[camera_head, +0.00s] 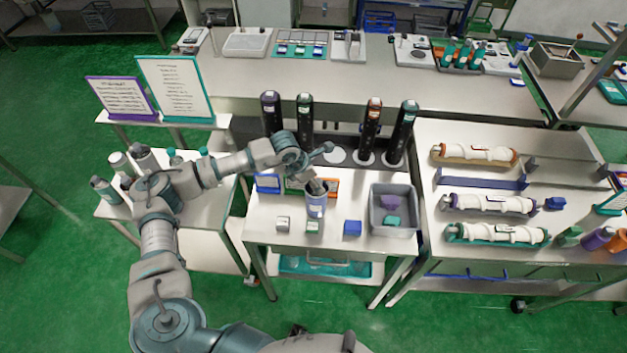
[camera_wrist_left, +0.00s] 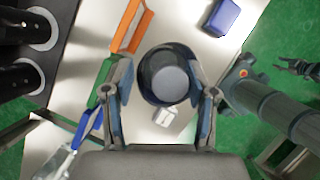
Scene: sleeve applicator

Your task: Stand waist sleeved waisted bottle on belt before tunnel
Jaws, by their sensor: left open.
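I cannot make out a belt or tunnel for certain.
A grey bin (camera_head: 393,229) stands right of the container. Blue and orange frames (camera_head: 268,183) stand close behind. Tall black cylinders (camera_head: 371,130) rise at the back. Sleeved rolls (camera_head: 490,203) lie on the right table.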

